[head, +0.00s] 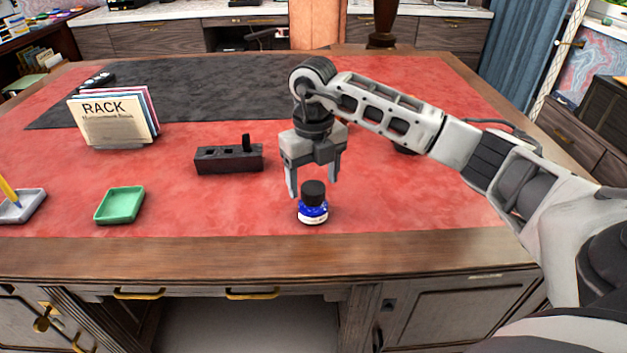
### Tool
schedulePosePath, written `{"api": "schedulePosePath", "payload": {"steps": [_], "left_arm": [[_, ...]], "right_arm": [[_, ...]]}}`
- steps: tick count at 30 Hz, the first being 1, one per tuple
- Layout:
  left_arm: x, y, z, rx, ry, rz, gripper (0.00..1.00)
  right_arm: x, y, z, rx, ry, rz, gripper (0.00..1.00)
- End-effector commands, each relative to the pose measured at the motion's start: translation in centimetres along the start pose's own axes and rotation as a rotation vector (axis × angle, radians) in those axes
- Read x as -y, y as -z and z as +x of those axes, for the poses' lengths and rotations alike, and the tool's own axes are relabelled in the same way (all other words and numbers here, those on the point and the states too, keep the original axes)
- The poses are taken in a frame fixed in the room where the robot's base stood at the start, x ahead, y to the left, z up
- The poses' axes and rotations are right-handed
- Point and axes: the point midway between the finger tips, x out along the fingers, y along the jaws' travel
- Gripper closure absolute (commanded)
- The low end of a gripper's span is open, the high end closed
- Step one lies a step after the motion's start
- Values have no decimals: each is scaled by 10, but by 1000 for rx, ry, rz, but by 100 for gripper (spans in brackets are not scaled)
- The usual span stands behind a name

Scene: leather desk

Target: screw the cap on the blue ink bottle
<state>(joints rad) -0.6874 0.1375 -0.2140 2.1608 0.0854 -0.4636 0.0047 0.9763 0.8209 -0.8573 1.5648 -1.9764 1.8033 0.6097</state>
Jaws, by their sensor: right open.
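The blue ink bottle (313,211) stands upright on the red leather desk top near its front edge. A black cap (313,190) sits on top of the bottle; I cannot tell how tightly. My right gripper (313,178) points down over the bottle. Its jaws are open, with one finger to the left of the cap and the other to the right and a little behind. It does not appear to hold anything. My left gripper is not in view.
A dark wooden block with holes (229,159) stands left of my right gripper. A green tray (120,205), a grey tray with a yellow pencil (22,206) and a rack of booklets (114,118) are farther left. The desk's wooden front edge (270,257) runs close below the bottle.

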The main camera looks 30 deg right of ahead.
Motion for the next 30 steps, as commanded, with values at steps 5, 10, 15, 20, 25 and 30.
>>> {"api": "schedulePosePath", "payload": {"steps": [5, 10, 15, 20, 25, 30], "left_arm": [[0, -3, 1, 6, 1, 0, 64], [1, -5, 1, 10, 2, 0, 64], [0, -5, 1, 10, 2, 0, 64], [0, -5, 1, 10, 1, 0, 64], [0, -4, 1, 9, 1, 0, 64], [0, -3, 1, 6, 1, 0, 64]], "right_arm": [[0, 0, 10, -1, 0, 0, 31], [0, 0, 11, 0, 0, -1, 31], [0, 0, 11, 0, -1, -1, 50], [0, 0, 11, 0, -1, -1, 78], [0, 0, 11, 0, -1, -1, 78], [0, 0, 12, 0, -1, -1, 78]]}}
